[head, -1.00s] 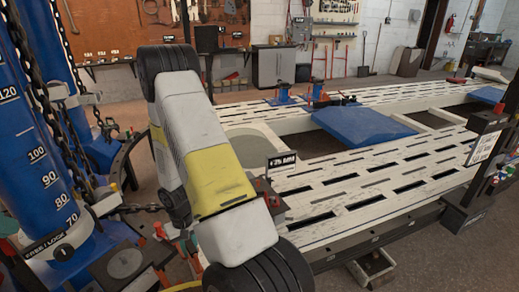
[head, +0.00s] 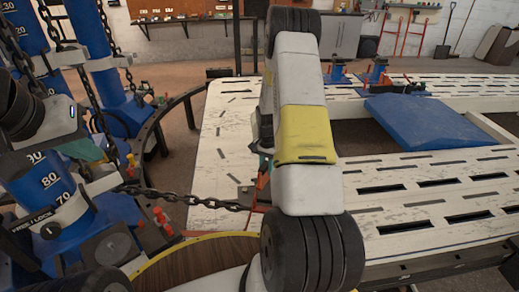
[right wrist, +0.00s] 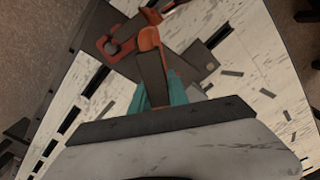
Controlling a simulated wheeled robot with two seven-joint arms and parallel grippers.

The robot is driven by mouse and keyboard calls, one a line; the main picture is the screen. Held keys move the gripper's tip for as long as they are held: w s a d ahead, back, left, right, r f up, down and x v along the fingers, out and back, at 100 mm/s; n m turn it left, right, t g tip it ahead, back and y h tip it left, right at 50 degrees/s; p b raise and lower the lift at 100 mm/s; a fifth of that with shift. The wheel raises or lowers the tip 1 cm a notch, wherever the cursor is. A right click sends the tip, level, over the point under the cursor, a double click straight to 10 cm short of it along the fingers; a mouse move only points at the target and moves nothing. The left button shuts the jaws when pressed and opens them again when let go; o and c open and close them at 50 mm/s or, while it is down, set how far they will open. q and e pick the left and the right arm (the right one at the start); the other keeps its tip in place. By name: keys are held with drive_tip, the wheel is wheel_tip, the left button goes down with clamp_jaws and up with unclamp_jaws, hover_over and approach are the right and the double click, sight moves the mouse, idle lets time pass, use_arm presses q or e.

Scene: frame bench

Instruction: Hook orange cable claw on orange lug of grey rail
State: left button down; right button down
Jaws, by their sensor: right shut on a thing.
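My right gripper (right wrist: 158,88), with teal fingers, is shut on a dark grey block with an orange hooked tip, the orange cable claw (right wrist: 150,42). In the right wrist view an orange ring-like piece, apparently the orange lug (right wrist: 122,48), lies just left of the claw's tip on a dark grey plate. I cannot tell whether claw and lug touch. In the head view my right arm mostly hides this spot, leaving small orange and teal bits beside the arm. My left gripper (head: 84,150) is at the far left by the blue post; its jaw state is unclear.
A white slotted bench (head: 225,130) spreads under my right arm, with a blue ramp plate (head: 425,122) to the right. A curved dark rail stands left of the bench.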

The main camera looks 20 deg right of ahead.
drive_tip(key=shift+w+d+r, duration=0.1)
drive_tip(key=shift+w+d, duration=0.15)
drive_tip(key=shift+d, duration=0.25)
drive_tip(key=shift+f, duration=5.15)
drive_tip(key=c, duration=1.2)
unclamp_jaws()
drive_tip(key=shift+a, duration=0.1)
